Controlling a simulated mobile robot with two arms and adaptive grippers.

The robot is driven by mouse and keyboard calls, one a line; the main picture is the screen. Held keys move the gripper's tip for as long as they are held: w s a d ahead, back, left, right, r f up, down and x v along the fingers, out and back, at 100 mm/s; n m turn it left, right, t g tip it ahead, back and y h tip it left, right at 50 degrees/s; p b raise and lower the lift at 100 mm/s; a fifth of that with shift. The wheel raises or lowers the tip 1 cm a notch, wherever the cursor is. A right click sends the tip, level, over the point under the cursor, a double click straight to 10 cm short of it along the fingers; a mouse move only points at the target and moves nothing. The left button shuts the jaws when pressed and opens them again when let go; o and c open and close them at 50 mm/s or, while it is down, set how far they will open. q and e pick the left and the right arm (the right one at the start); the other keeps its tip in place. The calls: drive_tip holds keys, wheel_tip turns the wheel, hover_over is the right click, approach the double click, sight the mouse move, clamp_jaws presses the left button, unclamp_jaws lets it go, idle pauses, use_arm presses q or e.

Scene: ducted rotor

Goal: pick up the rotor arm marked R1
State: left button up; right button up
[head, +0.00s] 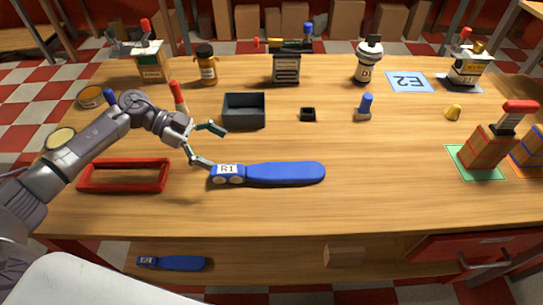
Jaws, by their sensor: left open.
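The blue rotor arm marked R1 (285,173) lies flat on the wooden table, near the middle front. Its white R1 label is at its left end, by two round grey spots. My left gripper (218,147) comes in from the left and is open and empty. One finger reaches toward the labelled end of the rotor arm, the other points right above it. I cannot tell whether the lower finger touches the rotor arm. My right gripper is not in view.
A red frame (124,190) lies at the left. A dark grey tray (244,125) stands behind R1, with a small black box (308,115) beside it. Another blue rotor arm (172,263) lies below the table's front edge.

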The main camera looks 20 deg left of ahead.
use_arm(q)
drive_tip(key=shift+w+d+f, duration=0.15)
drive_tip(key=shift+d, duration=0.15)
approach(267, 170)
drive_tip(key=x, duration=0.3)
drive_tip(key=shift+s+d+f+p, duration=0.15)
drive_tip(key=shift+s+d+p, duration=0.1)
drive_tip(key=shift+s+p, duration=0.15)
drive_tip(key=shift+w+d+f, duration=0.15)
drive_tip(key=shift+d+f, duration=0.1)
drive_tip(key=shift+d, duration=0.1)
drive_tip(key=x, duration=0.5)
drive_tip(key=shift+w+p, duration=0.35)
drive_tip(key=shift+a, duration=0.1)
drive_tip(key=c, duration=1.5)
drive_tip(key=shift+r, duration=0.1)
drive_tip(key=shift+c, duration=0.2)
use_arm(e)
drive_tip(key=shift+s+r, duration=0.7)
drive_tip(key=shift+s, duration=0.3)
use_arm(q)
drive_tip(key=shift+r, duration=0.1)
